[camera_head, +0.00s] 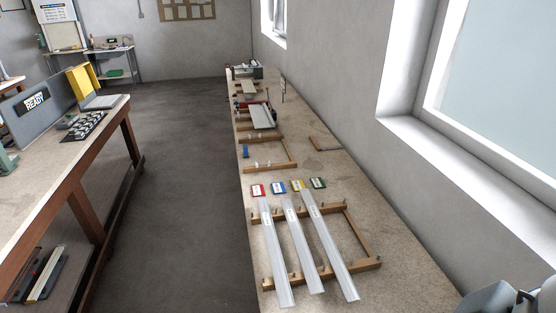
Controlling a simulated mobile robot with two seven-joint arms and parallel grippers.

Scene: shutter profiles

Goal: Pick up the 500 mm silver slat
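Three long silver slats lie side by side across a wooden frame on the long bench: a left slat (272,250), a middle slat (302,246) and a right slat (329,245). The middle one looks the shortest. Each has a small pale label near its far end, too small to read, so I cannot tell which is 500 mm. Neither of my grippers is in view. A grey part at the bottom right corner seems to be mine, with no fingers showing.
The wooden frame (363,244) has short upright pegs. Another wooden frame (291,150) and tools stand farther back. A wall with windows borders the right; open floor (185,180) lies left.

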